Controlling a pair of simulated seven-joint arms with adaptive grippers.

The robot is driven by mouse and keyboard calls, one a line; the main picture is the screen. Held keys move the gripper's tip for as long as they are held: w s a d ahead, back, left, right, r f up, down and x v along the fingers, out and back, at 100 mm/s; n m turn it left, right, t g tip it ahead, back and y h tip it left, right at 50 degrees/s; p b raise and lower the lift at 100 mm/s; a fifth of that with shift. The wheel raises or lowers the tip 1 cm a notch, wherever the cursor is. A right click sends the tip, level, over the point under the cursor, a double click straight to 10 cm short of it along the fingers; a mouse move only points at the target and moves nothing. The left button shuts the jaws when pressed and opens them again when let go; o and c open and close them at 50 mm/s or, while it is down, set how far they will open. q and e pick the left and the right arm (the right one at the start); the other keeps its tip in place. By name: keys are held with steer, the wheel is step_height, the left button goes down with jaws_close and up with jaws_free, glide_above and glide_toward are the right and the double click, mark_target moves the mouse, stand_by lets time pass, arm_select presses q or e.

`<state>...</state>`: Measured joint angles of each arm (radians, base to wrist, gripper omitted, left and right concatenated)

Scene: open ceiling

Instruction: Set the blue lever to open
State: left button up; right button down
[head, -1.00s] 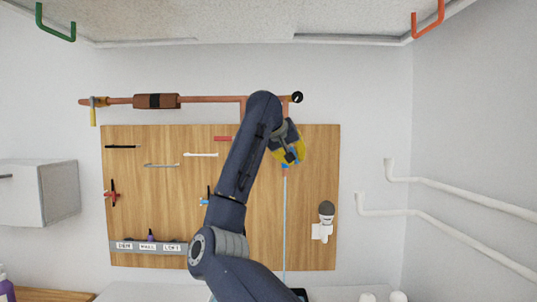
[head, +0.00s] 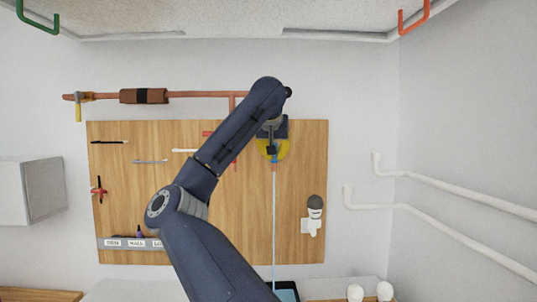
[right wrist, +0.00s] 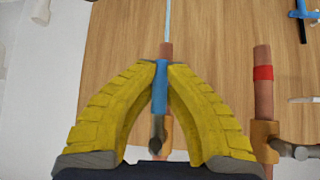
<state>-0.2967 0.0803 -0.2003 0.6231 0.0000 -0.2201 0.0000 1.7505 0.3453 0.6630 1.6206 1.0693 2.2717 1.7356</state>
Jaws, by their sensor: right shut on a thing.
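The blue lever (right wrist: 160,88) lies between the two yellow fingers of my right gripper (right wrist: 160,68) in the right wrist view. The fingers are shut on it, touching it from both sides near its far end. The lever runs in line with the copper pipe (right wrist: 166,50) behind it. In the head view only a small piece of the blue lever (head: 273,161) shows below the fingers of the right gripper (head: 272,152). My arm and the fingers hide the valve body there. My left gripper is not in view.
A thin light-blue stream (head: 274,225) runs down below the pipe. A neighbouring pipe with a red band (right wrist: 262,73) and brass valve (right wrist: 264,140) stands close beside the fingers. A grey-headed white fixture (head: 314,212) is at the lower right of the wooden board (head: 300,150).

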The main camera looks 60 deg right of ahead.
steer(key=shift+w+r, duration=0.1)
steer(key=c, duration=1.4)
jaws_free()
steer(key=v, duration=1.1)
steer(key=shift+a+r, duration=0.25)
steer(key=shift+r, duration=0.05)
